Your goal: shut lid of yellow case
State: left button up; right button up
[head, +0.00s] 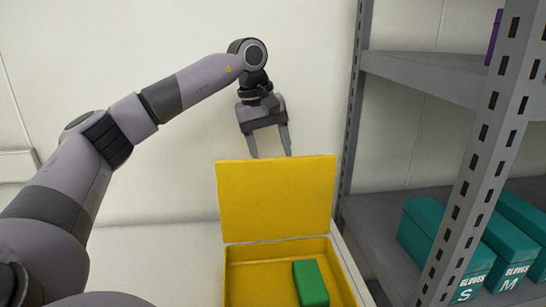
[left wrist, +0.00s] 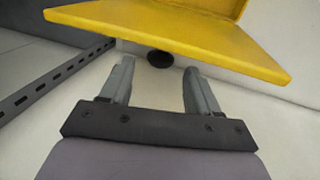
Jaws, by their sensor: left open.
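The yellow case (head: 288,250) stands on the white surface at the bottom middle of the head view. Its lid (head: 276,198) is up, close to upright, and a green block (head: 310,283) lies inside. My left gripper (head: 271,155) is open and empty, fingers pointing down, just above or behind the lid's top edge; I cannot tell whether it touches. In the left wrist view the lid (left wrist: 180,28) crosses the top of the picture, beyond the open fingers of the left gripper (left wrist: 158,75). My right gripper is not in view.
A grey metal shelf rack (head: 430,75) stands to the right, its post near the case. Teal glove boxes (head: 510,245) sit on its lower shelf, and a purple item (head: 494,38) on the upper one. The white surface (head: 160,255) left of the case is clear.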

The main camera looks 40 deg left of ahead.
pick_arm(q)
jog(key=shift+x, duration=1.25)
grip_shut()
